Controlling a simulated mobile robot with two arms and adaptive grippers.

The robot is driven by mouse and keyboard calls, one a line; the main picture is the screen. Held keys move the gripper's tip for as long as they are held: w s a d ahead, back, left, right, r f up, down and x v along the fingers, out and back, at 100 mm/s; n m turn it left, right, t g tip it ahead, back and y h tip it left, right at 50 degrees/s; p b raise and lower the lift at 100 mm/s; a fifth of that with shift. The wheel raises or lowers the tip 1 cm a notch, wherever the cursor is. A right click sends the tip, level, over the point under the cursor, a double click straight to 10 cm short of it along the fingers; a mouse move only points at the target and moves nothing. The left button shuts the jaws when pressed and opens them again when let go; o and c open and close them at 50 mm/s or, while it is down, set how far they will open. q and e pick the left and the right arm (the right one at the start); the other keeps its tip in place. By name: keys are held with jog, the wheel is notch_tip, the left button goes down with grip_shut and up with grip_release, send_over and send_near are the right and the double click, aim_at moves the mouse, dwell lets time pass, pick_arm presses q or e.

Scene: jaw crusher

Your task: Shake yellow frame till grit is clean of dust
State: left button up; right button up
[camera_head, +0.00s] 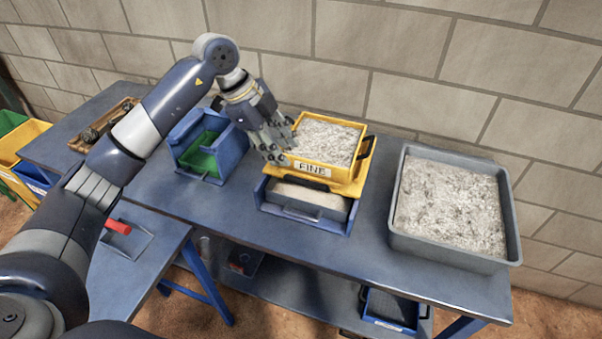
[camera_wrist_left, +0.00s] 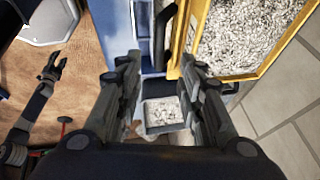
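The yellow frame (camera_head: 347,184), labelled FINE, holds pale grey grit (camera_head: 325,138) with darker specks. It sits on a blue stand (camera_head: 328,222) above a grey drawer-like pan (camera_head: 308,197). A black handle (camera_head: 366,149) shows on its right side. My left gripper (camera_head: 277,146) is at the frame's left side, close to its edge. In the left wrist view its fingers (camera_wrist_left: 163,85) are spread, with a dark bar by the frame's yellow wall (camera_wrist_left: 262,72) near the right finger; contact cannot be told. My right gripper (camera_wrist_left: 54,66) seems to show small at left there, its opening unclear.
A large grey tray (camera_head: 400,240) of grit stands right on the bench. A blue bin (camera_head: 230,152) with green inside stands left of the frame. A wooden tray (camera_head: 76,141) lies far left. A brick wall runs behind. Bare bench lies in front.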

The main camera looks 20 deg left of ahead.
aim_at(304, 180)
pick_arm(q)
jog(key=p+x, duration=0.2)
jog(key=x, duration=0.8)
jog(key=shift+d+f, duration=0.1)
jog(key=shift+f, duration=0.25)
grip_shut()
